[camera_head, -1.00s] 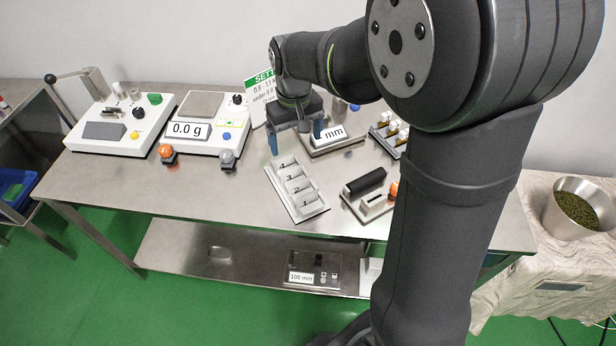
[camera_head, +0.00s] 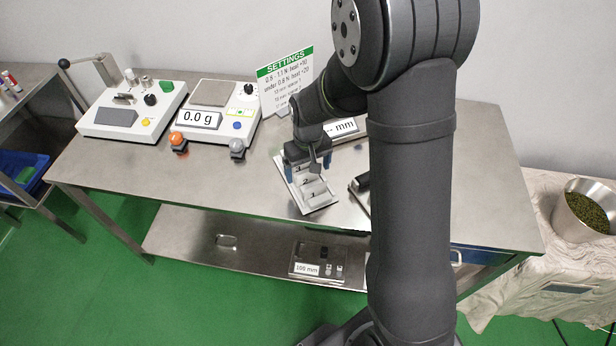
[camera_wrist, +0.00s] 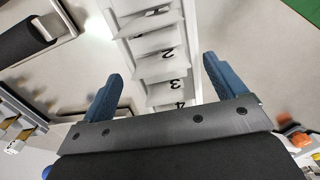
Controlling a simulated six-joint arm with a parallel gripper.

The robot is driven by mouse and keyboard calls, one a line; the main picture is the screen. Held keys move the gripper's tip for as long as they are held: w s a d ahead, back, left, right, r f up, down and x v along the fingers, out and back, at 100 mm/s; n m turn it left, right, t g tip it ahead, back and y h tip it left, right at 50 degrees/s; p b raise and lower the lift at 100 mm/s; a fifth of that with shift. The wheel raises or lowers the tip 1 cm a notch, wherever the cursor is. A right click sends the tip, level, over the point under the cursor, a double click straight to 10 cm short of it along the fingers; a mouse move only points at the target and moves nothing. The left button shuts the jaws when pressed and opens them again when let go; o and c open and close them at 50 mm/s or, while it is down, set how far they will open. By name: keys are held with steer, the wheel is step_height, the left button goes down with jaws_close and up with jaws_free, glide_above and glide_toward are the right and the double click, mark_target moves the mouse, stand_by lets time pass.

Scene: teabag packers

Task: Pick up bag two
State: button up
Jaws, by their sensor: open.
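Bag two (camera_head: 308,183) is a pale bag or slot front marked 2, in a white numbered rack (camera_head: 299,204) on the steel table. In the wrist view it shows as a white flap marked 2 (camera_wrist: 155,43). Bag one (camera_wrist: 157,16) lies on one side of it; bags three (camera_wrist: 160,68) and four (camera_wrist: 168,92) lie on the other. My gripper (camera_head: 308,167) is over the rack, its blue fingers open on either side of it. In the wrist view my gripper (camera_wrist: 162,70) is empty, and its fingertips are apart, around the level of bags two and three.
The scale (camera_head: 214,122) and a white sealing machine (camera_head: 130,112) stand to the left, with an orange button (camera_head: 177,139) and a grey one (camera_head: 237,147) in front. A dark roller (camera_wrist: 25,35) sits beside the rack.

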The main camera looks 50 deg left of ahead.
step_height(320, 180, down, 2)
steer(key=shift+f, duration=0.15)
steer(key=c, duration=1.1)
steer(key=shift+o, duration=0.2)
